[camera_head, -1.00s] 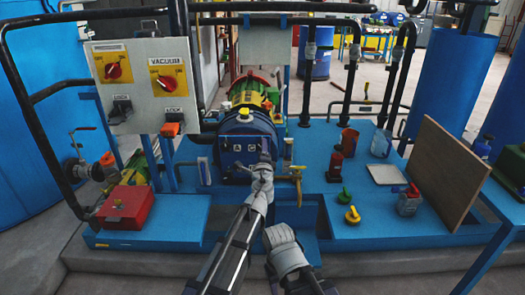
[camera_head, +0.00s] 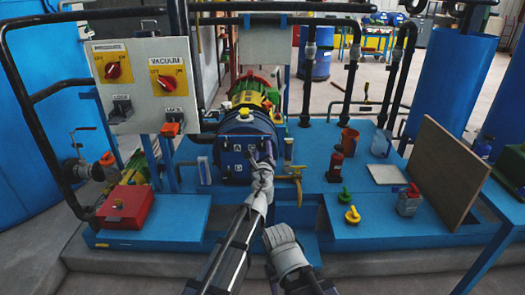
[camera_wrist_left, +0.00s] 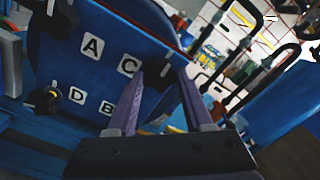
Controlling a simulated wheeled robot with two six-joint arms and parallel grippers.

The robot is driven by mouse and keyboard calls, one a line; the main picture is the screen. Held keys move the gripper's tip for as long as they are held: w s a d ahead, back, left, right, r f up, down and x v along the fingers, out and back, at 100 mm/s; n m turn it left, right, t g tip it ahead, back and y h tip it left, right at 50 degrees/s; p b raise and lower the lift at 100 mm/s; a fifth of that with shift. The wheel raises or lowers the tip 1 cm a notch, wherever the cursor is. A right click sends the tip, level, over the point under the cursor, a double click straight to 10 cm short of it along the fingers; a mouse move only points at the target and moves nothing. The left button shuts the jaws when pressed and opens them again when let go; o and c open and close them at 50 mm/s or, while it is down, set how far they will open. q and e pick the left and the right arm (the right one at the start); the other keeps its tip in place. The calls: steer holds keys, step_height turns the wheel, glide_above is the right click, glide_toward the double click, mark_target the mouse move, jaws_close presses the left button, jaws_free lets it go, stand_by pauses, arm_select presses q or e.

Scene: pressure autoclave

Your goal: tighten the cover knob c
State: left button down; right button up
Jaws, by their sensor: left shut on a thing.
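The blue cover (camera_head: 229,172) closes the front of the autoclave in the middle of the head view. In the left wrist view the cover (camera_wrist_left: 75,65) carries white letter plates A, C, D and B, with dark knobs (camera_wrist_left: 46,99) around its edge. My left gripper (camera_head: 262,154) is at the cover's right side, by the plate C (camera_wrist_left: 128,66). In the wrist view its two purple fingers (camera_wrist_left: 160,88) are shut on knob c, which is mostly hidden between them.
A brass valve (camera_head: 290,176) sits close to the right of my left gripper. A control box (camera_head: 142,84) stands to the left.

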arm_select(q)
steer(key=shift+s, duration=0.1)
stand_by(0.3)
steer(key=shift+c, duration=1.5)
jaws_free()
steer(key=s, duration=0.7)
steer(key=shift+s, duration=0.35)
arm_select(e)
steer(key=shift+s+d, duration=0.65)
steer(key=shift+s, duration=0.2)
